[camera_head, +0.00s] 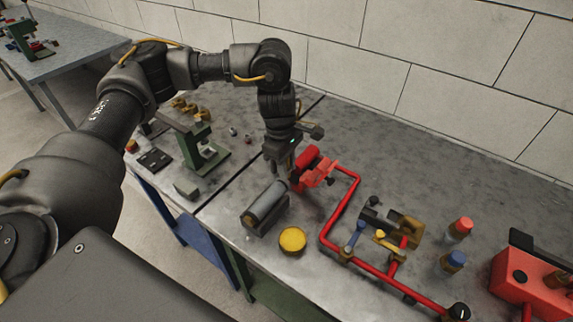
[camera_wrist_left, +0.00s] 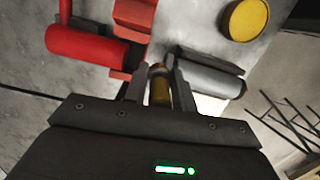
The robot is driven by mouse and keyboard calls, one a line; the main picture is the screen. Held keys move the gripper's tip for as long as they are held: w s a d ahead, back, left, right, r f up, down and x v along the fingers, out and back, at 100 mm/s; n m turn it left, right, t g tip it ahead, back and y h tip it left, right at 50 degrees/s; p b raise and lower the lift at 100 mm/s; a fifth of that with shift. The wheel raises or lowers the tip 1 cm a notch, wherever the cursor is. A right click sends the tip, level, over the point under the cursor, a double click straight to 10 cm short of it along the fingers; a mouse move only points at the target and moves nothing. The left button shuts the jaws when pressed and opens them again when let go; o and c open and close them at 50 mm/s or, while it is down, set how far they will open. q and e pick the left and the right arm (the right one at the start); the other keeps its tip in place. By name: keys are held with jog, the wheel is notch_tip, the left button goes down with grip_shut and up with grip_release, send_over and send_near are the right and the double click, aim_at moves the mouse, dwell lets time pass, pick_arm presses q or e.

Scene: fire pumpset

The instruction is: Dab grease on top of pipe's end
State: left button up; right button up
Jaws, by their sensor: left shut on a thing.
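My left gripper (camera_head: 282,172) points down over the workbench, close beside the red clamp-like fitting (camera_head: 314,170). In the left wrist view its fingers (camera_wrist_left: 158,88) are shut on a small brown-handled tool (camera_wrist_left: 160,92), whose far end is hard to make out. A grey cylinder (camera_head: 268,202) lies in a dark holder just in front of the gripper; it also shows in the wrist view (camera_wrist_left: 208,76). A round yellow tin (camera_head: 292,240) stands on the bench to the right of that holder. A red pipe (camera_head: 342,215) runs from the red fitting toward the front right. My right gripper is out of view.
A green press-like stand (camera_head: 204,150) is at the left of the bench. Valve parts (camera_head: 404,228), a red-capped bottle (camera_head: 460,229), a blue-capped bottle (camera_head: 452,262) and a red toolbox-like body (camera_head: 530,285) are at the right. Bare bench (camera_head: 380,150) lies behind the pipe.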

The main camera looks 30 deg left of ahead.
pick_arm(q)
jog(key=shift+s, duration=0.15)
jog(key=shift+s+a+p, duration=0.2)
jog(key=shift+s+p, duration=0.15)
jog(key=shift+s, duration=0.7)
dwell(0.5)
jog(key=shift+w, duration=0.1)
dwell(0.4)
jog(key=shift+w+d+b, duration=0.2)
jog(key=shift+w+b, duration=0.1)
jog(key=shift+w, duration=0.8)
jog(key=shift+r, duration=0.1)
notch_tip(320, 180, up, 6)
jog(key=p, duration=0.5)
dwell(0.3)
